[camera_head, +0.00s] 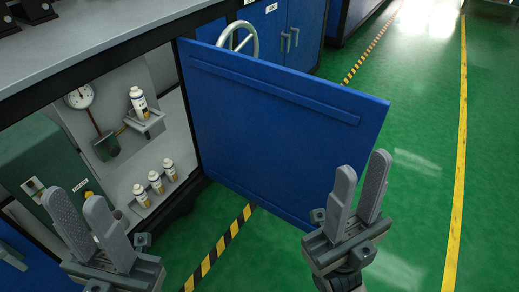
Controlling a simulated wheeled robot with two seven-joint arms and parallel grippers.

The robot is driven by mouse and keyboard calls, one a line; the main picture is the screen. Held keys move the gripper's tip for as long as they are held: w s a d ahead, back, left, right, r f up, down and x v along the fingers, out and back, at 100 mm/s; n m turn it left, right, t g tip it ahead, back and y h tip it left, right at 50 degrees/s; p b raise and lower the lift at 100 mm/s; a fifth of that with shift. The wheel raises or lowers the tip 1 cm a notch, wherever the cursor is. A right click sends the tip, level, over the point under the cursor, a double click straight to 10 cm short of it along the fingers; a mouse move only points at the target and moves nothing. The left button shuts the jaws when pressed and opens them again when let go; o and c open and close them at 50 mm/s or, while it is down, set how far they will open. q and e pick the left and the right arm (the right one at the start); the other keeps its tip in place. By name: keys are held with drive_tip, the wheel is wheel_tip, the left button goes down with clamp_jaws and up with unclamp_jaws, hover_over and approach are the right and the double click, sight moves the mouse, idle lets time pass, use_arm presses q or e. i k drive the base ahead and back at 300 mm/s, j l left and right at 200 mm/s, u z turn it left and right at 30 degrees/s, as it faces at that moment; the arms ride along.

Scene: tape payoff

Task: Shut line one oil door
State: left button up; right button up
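The blue oil door (270,130) stands wide open, swung out from the cabinet on its left edge. Its inner face, with a raised bar near the top, is toward me, and a curved metal handle (240,38) shows over its top edge. My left gripper (82,215) is at the lower left, in front of the open cabinet, with its fingers apart and empty. My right gripper (359,185) is in front of the door's lower right corner, fingers apart and empty. I cannot tell whether it touches the door.
The open cabinet holds a gauge (80,96), a bottle on a bracket (138,101), several bottles on a low shelf (160,196) and a dark green box (40,165). A grey worktop (110,35) lies above. Green floor (425,130) is clear to the right.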

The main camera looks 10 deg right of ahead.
sight(277, 137)
drive_tip(key=l+u, duration=0.15)
drive_tip(key=l, duration=0.3)
drive_tip(key=k+l+u, duration=0.2)
drive_tip(key=l, duration=0.25)
drive_tip(key=k+l+u, duration=0.15)
drive_tip(key=l, duration=0.25)
drive_tip(key=k+l+u, duration=0.2)
drive_tip(key=l, duration=0.25)
drive_tip(key=l+u, duration=0.35)
drive_tip(key=l, duration=0.3)
drive_tip(key=l+u, duration=0.3)
drive_tip(key=l, duration=0.35)
drive_tip(key=k+l+u, duration=0.1)
drive_tip(key=l+u, duration=0.25)
drive_tip(key=l, duration=0.25)
drive_tip(key=l+u, duration=0.45)
drive_tip(key=l, duration=1.1)
